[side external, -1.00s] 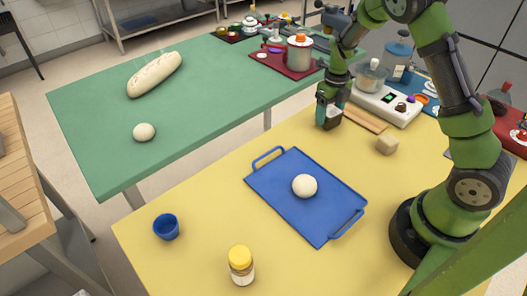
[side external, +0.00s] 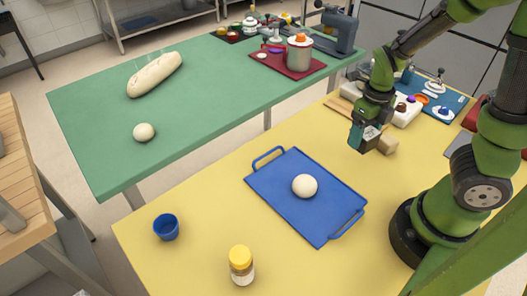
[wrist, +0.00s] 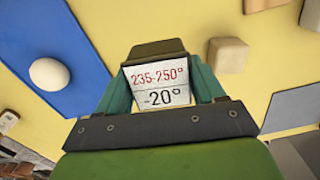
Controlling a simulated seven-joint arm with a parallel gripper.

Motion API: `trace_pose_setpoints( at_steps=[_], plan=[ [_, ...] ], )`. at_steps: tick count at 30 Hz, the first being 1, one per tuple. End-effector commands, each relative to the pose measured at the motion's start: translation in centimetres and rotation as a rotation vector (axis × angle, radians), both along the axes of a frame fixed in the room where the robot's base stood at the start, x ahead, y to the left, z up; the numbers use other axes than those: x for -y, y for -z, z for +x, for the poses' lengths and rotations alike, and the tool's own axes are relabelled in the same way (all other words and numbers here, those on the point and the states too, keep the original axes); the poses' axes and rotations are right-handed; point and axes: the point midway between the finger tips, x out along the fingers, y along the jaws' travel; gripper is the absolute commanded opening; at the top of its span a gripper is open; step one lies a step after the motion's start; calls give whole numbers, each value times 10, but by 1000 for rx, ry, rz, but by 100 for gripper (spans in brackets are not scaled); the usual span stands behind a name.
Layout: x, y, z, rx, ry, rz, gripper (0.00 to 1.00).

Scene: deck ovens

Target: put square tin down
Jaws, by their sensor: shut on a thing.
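My gripper (side external: 364,140) is low over the yellow table, just left of a beige block (side external: 388,145) and beyond the blue tray. In the wrist view its teal fingers (wrist: 158,85) are shut on a white printed card (wrist: 157,84) reading "235-250°" and "-20°". A dark olive edge shows at the card's far end; I cannot tell if it belongs to the card. In the side view the card is only a small pale patch, and whether it touches the table is unclear. I cannot make out a square tin for certain.
The blue tray (side external: 285,205) holds a pale dough ball (side external: 304,186). A blue cup (side external: 166,227) and a yellow-lidded jar (side external: 241,265) stand at the front. A grey flat plate (wrist: 290,108) lies right of my gripper. Yellow tabletop (side external: 215,205) is clear around the tray.

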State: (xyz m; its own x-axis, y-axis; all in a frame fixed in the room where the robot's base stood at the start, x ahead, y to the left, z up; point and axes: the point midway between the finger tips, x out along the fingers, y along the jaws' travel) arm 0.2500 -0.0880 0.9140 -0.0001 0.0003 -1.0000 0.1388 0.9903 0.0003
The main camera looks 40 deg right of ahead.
Motion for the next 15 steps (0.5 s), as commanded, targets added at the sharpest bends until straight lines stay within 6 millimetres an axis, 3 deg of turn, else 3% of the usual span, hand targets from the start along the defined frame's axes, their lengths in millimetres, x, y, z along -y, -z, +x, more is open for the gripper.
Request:
trace_pose_setpoints(
  at_steps=[5,15],
  plan=[
    [-3,-11,-5,6,-4,4,30],
    [-6,-55,-2,2,-41,-1,30]
  ],
)
